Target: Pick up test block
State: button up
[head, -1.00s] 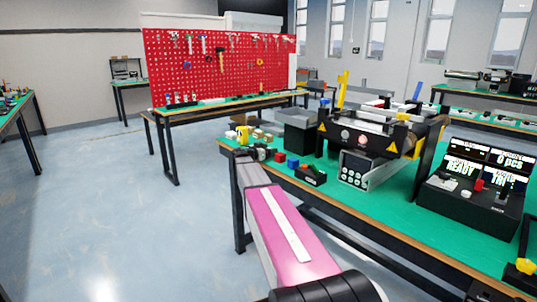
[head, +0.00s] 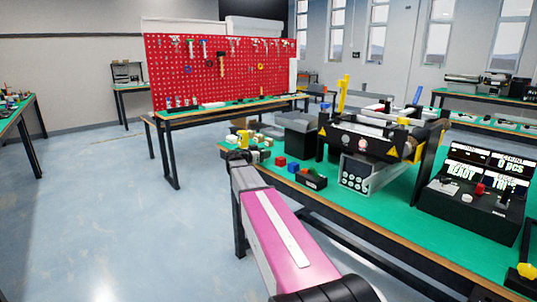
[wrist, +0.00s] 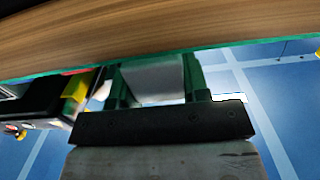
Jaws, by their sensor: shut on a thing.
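In the wrist view, my gripper (wrist: 157,88) is shut on a pale grey block (wrist: 155,78), with a dark green finger on each side of it. I take this to be the test block; its far end is not clear. In the head view, my arm reaches to the near left corner of the green-topped table (head: 405,215). The gripper there (head: 241,150) is small and dark, and the held block cannot be made out. A red block (head: 280,161) and a blue block (head: 293,165) stand on the table to the right of the gripper.
Several pale and yellow pieces stand behind my gripper. A grey bin (head: 299,138), a conveyor machine (head: 370,140) and a control box (head: 472,203) stand further right. The floor at left is clear.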

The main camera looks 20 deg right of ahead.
jog(key=s+a+r+n+t+y, duration=0.2)
jog(key=a+n+t+y, duration=0.65)
jog(key=a, duration=0.85)
jog(key=a+r+n+t+y, duration=0.3)
jog(key=r+n+y, duration=0.2)
jog(key=r, duration=1)
jog(key=shift+s+a+y, duration=0.25)
jog(key=shift+s+y, duration=0.05)
jog(key=shift+y, duration=1.15)
jog(key=shift+n, duration=0.25)
